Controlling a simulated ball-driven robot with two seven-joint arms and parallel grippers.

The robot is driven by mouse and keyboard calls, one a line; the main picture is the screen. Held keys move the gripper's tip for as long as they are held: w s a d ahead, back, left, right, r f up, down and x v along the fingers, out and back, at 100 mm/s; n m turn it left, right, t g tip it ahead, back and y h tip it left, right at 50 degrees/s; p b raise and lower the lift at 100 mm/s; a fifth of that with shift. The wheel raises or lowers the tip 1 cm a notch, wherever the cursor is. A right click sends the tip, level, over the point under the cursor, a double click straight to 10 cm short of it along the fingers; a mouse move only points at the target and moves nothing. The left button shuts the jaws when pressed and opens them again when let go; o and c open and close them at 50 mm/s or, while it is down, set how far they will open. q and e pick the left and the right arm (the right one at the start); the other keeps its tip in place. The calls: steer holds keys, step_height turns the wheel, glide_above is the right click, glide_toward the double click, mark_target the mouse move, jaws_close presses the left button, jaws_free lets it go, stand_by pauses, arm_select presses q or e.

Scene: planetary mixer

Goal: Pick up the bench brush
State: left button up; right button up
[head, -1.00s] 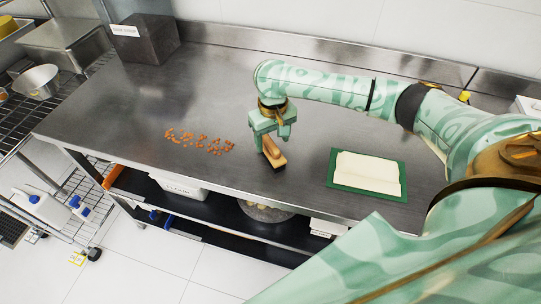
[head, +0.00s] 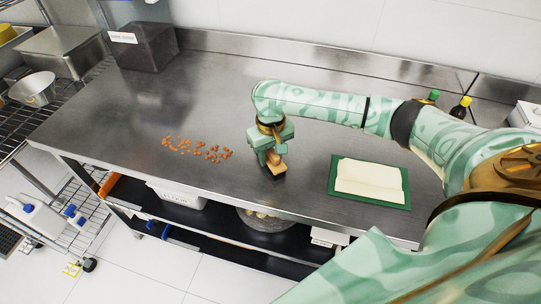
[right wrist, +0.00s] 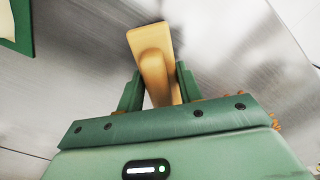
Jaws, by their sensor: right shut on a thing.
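The bench brush (head: 277,171) has a tan wooden body with a dark strip at its lower edge in the head view. My right gripper (head: 270,156) is shut on it near the front of the steel bench. In the right wrist view, the tan brush handle (right wrist: 155,60) sits between the two green fingers of the right gripper (right wrist: 158,88). From these views I cannot tell whether the brush touches the bench or is just clear of it. My left gripper is not in view.
Orange-brown crumbs (head: 198,149) lie on the bench (head: 120,120) left of the brush. A green board (head: 400,201) with a pale slab (head: 370,181) lies to the right. A dark box (head: 142,46) stands at the back left. Bottles (head: 461,108) stand behind my right arm.

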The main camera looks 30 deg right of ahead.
mark_target(271, 151)
steer(key=r+p, duration=0.1)
steer(key=r, duration=0.2)
steer(key=r+p, duration=0.1)
steer(key=shift+s+a+r+p, duration=0.15)
steer(key=shift+s+r+p, duration=0.15)
steer(key=shift+p, duration=0.05)
steer(key=s+r+p, duration=0.1)
steer(key=s+a+r+p, duration=0.1)
steer(key=r, duration=0.1)
steer(key=s+r+p, duration=0.1)
steer(key=shift+a+r, duration=0.15)
steer(key=shift+a, duration=0.15)
steer(key=s+a+r+p, duration=0.3)
steer(key=s+a+r, duration=0.1)
steer(key=s, duration=0.4)
steer(key=shift+s+a, duration=0.3)
steer(key=shift+s, duration=0.1)
